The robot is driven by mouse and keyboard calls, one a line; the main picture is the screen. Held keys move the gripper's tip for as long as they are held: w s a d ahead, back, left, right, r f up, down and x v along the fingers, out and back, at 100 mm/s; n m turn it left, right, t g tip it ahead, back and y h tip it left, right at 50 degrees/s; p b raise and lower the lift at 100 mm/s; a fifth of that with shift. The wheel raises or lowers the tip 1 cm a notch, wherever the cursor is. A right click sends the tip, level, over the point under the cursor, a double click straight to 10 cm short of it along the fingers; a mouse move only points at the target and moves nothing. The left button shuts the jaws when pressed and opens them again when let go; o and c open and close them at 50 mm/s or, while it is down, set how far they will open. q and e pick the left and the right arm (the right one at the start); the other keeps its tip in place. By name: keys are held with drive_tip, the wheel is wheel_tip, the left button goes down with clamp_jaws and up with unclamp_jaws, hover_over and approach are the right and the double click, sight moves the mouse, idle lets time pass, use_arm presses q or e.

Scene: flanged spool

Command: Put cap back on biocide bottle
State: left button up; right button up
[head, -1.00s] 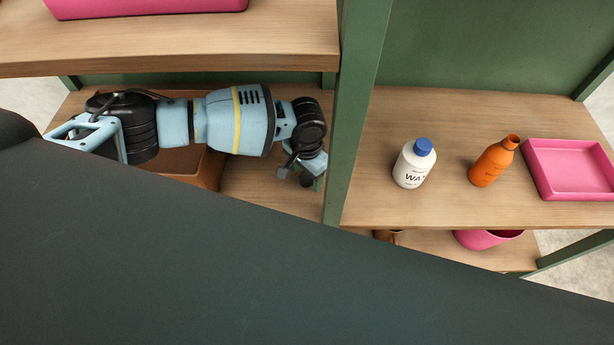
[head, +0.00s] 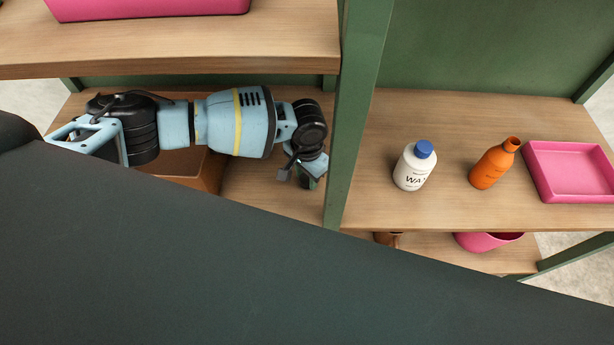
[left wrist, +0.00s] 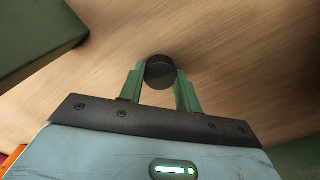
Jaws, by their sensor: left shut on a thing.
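An orange bottle (head: 492,165) stands upright on the right shelf. Its neck is open, with no cap on it, and its label is too small to read. My left gripper (head: 308,182) is low over the left shelf, beside the green post and apart from the bottle. In the left wrist view, the green fingers of my left gripper (left wrist: 160,82) are shut on a round black cap (left wrist: 160,70), with wood behind it. The cap cannot be made out clearly in the head view. My right gripper is not in view.
A green post (head: 357,115) stands between my left gripper and the right shelf (head: 440,208). A white WAX bottle (head: 412,168) with a blue cap stands left of the orange bottle, and a pink tray (head: 572,170) right of it. A brown box (head: 205,170) is under my left arm.

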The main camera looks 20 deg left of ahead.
sight(307, 178)
use_arm(q)
wheel_tip(307, 178, up, 10)
drive_tip(key=p, duration=0.1)
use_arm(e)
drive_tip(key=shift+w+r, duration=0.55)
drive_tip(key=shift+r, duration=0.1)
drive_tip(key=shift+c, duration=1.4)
